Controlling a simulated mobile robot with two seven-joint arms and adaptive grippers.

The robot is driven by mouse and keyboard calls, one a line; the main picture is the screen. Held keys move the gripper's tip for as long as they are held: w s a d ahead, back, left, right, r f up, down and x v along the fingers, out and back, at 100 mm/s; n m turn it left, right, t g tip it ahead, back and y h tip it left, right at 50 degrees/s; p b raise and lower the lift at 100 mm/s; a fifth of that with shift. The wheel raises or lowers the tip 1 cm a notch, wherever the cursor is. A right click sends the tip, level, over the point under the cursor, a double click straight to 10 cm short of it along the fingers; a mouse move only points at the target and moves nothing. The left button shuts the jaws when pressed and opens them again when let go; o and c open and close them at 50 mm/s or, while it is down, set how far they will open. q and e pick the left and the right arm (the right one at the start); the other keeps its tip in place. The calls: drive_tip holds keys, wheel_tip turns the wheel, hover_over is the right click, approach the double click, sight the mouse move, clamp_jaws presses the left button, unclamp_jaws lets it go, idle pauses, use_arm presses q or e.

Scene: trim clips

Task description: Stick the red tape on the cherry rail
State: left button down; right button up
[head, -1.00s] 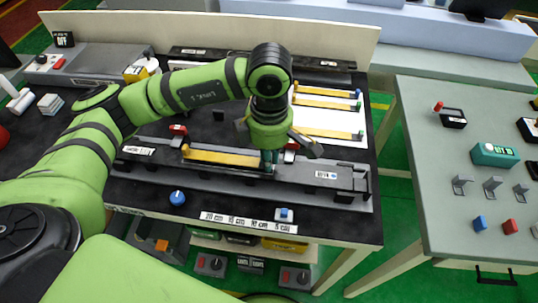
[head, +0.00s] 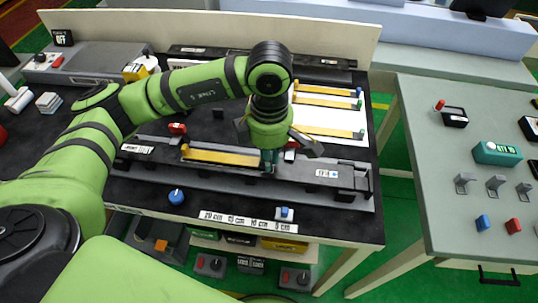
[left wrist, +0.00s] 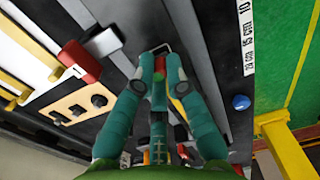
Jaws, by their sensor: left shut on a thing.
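My left gripper (head: 268,160) points down over the long grey fixture (head: 225,170) on the black bench. Several similar strips (head: 328,131) with coloured ends lie on a white sheet at the right of the bench. A small red block (head: 178,128) stands behind the fixture's left part. I cannot tell which piece is the red tape or which strip is the cherry rail. My right gripper is not in view.
A blue knob (head: 176,197) and a length scale (head: 247,221) are along the bench's front. A red-handled part (left wrist: 80,60) is near the fingers in the wrist view. A grey-green table (head: 440,150) with clips stands to the right, across a gap.

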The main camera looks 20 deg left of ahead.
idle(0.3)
use_arm(q)
drive_tip(key=c, duration=1.2)
unclamp_jaws()
drive_tip(key=shift+r, duration=0.1)
wheel_tip(320, 180, up, 12)
drive_tip(key=shift+w, duration=0.15)
